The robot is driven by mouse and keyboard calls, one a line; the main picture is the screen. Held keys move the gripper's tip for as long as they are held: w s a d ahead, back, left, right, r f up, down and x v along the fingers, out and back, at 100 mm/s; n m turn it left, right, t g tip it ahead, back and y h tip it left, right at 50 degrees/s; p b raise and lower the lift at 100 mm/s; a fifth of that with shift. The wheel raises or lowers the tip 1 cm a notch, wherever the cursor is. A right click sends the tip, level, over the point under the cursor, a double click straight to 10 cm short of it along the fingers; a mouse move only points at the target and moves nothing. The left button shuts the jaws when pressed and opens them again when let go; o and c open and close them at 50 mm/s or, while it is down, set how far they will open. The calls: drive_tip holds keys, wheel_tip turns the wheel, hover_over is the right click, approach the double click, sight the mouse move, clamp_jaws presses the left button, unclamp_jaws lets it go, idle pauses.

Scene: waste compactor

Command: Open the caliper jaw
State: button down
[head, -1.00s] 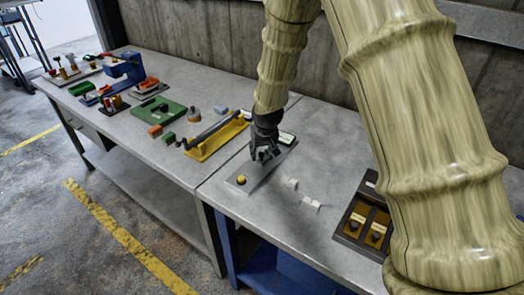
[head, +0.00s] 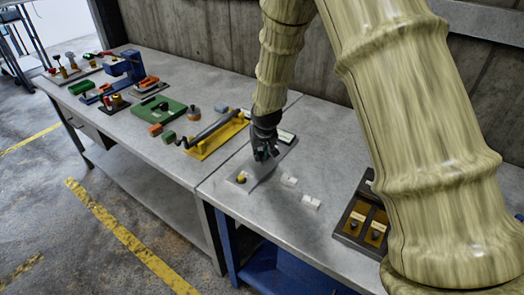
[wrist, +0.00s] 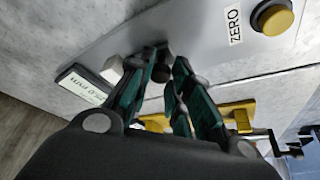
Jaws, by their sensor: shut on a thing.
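The caliper is a grey plate (head: 262,172) lying on the bench, with a yellow button (head: 241,178) at its near end and a display (head: 286,137) at its far end. In the wrist view, its plate (wrist: 205,35) bears a ZERO label (wrist: 234,25) beside the yellow button (wrist: 272,17). A small white block (wrist: 112,70) sits by the display (wrist: 82,86). My gripper (head: 265,155) points down at the plate. In the wrist view, my gripper (wrist: 170,60) has its dark green fingers close together on a small dark part (wrist: 160,73), mostly hidden by them.
Two small white pieces (head: 311,202) lie on the bench right of the plate. A dark panel (head: 352,222) with brass-coloured insets is further right. A yellow fixture (head: 216,142) with a grey bar stands left. The bench front between is clear.

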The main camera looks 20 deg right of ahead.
drive_tip(key=shift+s+a, duration=0.55)
drive_tip(key=shift+a, duration=0.2)
drive_tip(key=c, duration=1.3)
unclamp_jaws()
drive_tip(key=shift+r, duration=0.1)
drive_tip(key=v, duration=1.1)
drive_tip(key=shift+r, duration=0.4)
drive_tip(key=shift+s, duration=0.1)
